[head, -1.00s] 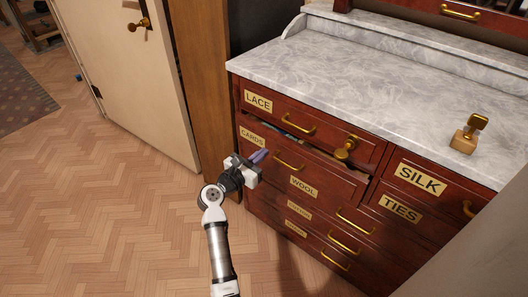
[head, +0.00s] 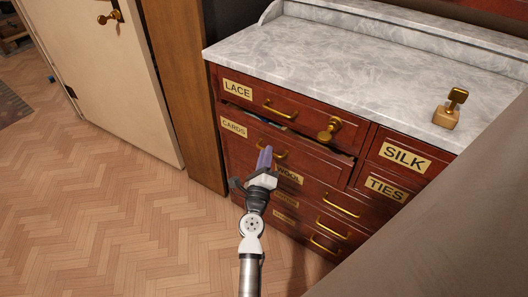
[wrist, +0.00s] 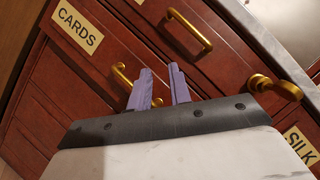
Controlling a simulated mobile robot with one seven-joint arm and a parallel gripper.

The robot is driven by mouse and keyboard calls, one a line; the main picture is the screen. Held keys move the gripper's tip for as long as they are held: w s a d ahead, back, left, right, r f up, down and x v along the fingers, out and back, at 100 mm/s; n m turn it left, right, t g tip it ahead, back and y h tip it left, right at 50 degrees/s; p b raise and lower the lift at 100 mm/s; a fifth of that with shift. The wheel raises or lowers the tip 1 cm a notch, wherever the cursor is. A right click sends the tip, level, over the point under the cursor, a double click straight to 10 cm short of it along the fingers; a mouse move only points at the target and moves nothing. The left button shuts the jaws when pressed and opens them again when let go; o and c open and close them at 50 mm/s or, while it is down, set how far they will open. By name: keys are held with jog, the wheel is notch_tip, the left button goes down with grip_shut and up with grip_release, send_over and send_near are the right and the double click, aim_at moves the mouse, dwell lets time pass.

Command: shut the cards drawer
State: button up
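The cards drawer (head: 236,137) is dark red wood with a brass handle and a "CARDS" label, just below the lace drawer. It stands a little way out, with a dark gap along its top edge and some contents showing in it. My gripper (head: 265,158) is in front of the drawer, close to its handle. In the wrist view, the "CARDS" label (wrist: 78,28) is at upper left and the brass handle (wrist: 120,74) is partly behind the left finger. The two purple fingers (wrist: 161,70) are apart with nothing between them. Whether they touch the drawer front, I cannot tell.
The lace drawer (head: 300,119) above looks shut, with a brass knob (head: 328,130) near its right end. The silk drawer (head: 391,150) and ties drawer (head: 377,186) are at right. A brass-and-wood object (head: 448,110) stands on the marble top (head: 350,62). Floor (head: 110,220) at left is clear.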

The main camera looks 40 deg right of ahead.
jog(key=s+a+f+n+t+y+b, duration=0.1)
jog(key=s+f+n+t+y, duration=0.2)
jog(key=s+f+n+y, duration=0.65)
jog(key=w+d+r+n, duration=0.1)
jog(key=w, duration=0.4)
jog(key=w+d+r+n+h+p, duration=0.1)
jog(key=w+d+r, duration=0.1)
jog(key=w, duration=0.3)
jog(key=w+d+r+n+h+p, duration=0.1)
jog(key=w+d, duration=0.1)
jog(key=w, duration=0.3)
jog(key=shift+w+d+r+h, duration=0.2)
jog(key=shift+w+r+h, duration=0.05)
jog(key=shift+w+r, duration=0.1)
grip_shut()
